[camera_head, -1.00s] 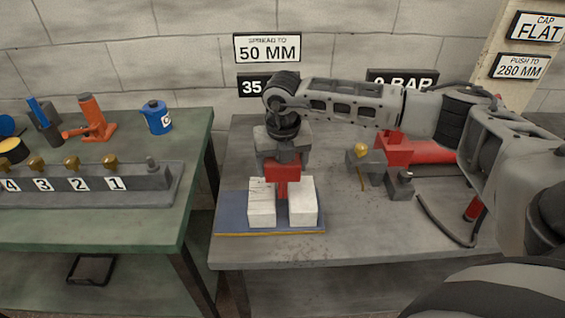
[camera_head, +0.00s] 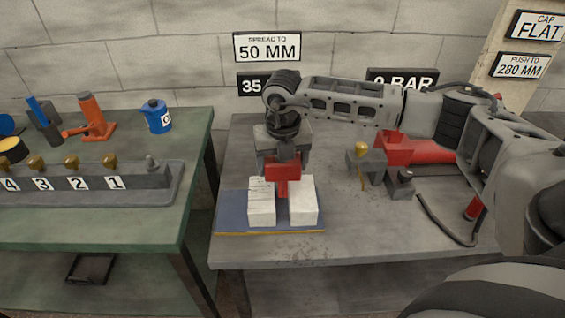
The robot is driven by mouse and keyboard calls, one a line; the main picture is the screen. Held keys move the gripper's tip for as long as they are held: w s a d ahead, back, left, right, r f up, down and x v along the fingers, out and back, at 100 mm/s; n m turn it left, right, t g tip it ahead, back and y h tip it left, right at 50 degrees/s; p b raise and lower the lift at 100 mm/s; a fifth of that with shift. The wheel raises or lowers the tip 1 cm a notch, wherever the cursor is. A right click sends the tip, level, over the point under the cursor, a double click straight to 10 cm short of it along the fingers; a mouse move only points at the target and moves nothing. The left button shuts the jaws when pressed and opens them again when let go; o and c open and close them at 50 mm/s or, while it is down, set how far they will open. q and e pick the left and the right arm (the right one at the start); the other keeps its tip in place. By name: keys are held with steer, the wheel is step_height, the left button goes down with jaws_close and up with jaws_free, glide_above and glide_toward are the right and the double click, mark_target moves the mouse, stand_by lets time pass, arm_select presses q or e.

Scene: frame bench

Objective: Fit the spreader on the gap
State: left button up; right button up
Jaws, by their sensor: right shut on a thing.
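The red spreader (camera_head: 282,173) is in my right gripper (camera_head: 284,156), which is shut on it and points down. The spreader's lower part shows at the gap between two white blocks (camera_head: 262,208), (camera_head: 302,205). I cannot tell how deep its tip sits in the gap. The blocks stand on a blue plate (camera_head: 231,213) with a yellow front edge, on the grey bench (camera_head: 285,251). My left gripper is not in view.
A red cylinder unit (camera_head: 432,157) lies at the bench's right, beside a grey block with a brass knob (camera_head: 361,149) and a dark hose (camera_head: 440,224). A green table (camera_head: 100,226) at the left holds a numbered manifold (camera_head: 135,182), an orange jack (camera_head: 95,120) and a blue can (camera_head: 157,117).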

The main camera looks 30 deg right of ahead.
mark_target(282, 182)
steer(key=shift+w+r, duration=0.1)
steer(key=shift+r, duration=0.05)
stand_by(0.7)
steer(key=shift+f+b, duration=1.15)
steer(key=shift+f, duration=0.2)
steer(key=shift+f+b, duration=1.5)
steer(key=shift+f, duration=0.45)
